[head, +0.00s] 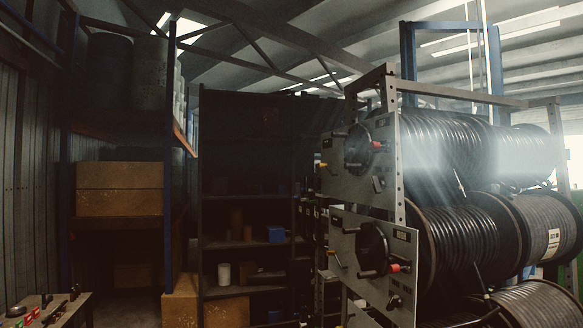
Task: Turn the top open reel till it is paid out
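A hose reel rack stands at the right in the head view. Its top reel (437,150) carries a wide black coil of hose, and pale light streaks blur its right part. A grey side plate (336,178) at the top reel's near end has a black crank disc (358,148) with a red-tipped handle (377,145). A lower plate (347,235) has a similar crank disc (373,248) with a red-tipped handle (399,267). Neither of my grippers shows in this view, so nothing is seen touching the reels or cranks.
Below the top reel are a black hose reel (460,240) and a grey one (545,225). Dark shelving (245,180) stands behind, left of the rack. A bench (50,308) with small tools is at the lower left.

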